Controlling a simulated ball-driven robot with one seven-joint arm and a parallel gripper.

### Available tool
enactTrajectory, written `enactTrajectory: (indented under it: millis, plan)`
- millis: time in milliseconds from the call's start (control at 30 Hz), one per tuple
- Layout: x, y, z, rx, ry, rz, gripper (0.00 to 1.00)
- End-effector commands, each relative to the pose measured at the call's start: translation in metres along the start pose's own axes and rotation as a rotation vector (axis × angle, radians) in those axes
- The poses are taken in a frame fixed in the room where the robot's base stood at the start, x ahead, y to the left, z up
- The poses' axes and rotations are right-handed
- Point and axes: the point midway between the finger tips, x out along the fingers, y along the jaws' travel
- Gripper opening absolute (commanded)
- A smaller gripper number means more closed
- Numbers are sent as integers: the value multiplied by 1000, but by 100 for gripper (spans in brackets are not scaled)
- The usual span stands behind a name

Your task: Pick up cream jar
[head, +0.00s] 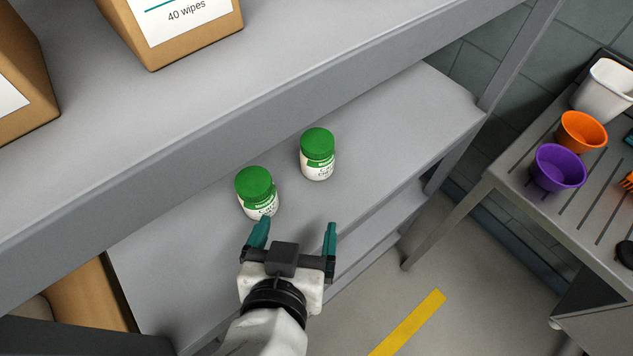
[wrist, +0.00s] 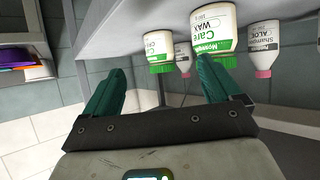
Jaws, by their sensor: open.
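Two white jars with green lids stand upright on the lower shelf. The right one in the head view, the cream jar (head: 318,168), is the farther from my gripper (head: 297,235). In the wrist view, which is upside down, the cream jar (wrist: 157,43) shows small, with part of its label reading "Care CRE". The other, a wax jar (head: 259,204), is nearer, just beyond the left finger. It looks large in the wrist view (wrist: 213,22). My gripper is open and empty, its teal fingers spread, short of both jars; it shows in the wrist view (wrist: 163,78).
Shampoo bottles (wrist: 263,38) with pink caps stand farther back in the wrist view. The upper shelf (head: 260,60) overhangs behind the jars and carries wipes boxes (head: 180,25). A slatted table (head: 520,200) with orange (head: 581,135) and purple bowls (head: 558,170) stands right.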

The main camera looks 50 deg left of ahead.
Motion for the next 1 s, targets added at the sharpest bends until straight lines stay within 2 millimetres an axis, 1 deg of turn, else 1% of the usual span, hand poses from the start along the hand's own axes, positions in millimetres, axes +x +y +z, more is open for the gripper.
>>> enactTrajectory:
  millis: [33,100,200,233,333,500,600,833,1000]
  plan:
    - [-9,-25,-6,-14,31,-42,91]
    - [-19,-48,-10,-23,63,-80,91]
    - [-28,-68,-15,-28,93,-115,91]
    - [-29,-72,-16,-30,99,-120,91]
    - [-22,-77,-18,-31,105,-126,91]
    - [5,-79,-22,-31,104,-124,91]
    - [16,-81,-23,-31,104,-125,91]
    - [31,-80,-27,-30,103,-125,91]
    - [55,-79,-35,-30,102,-124,91]
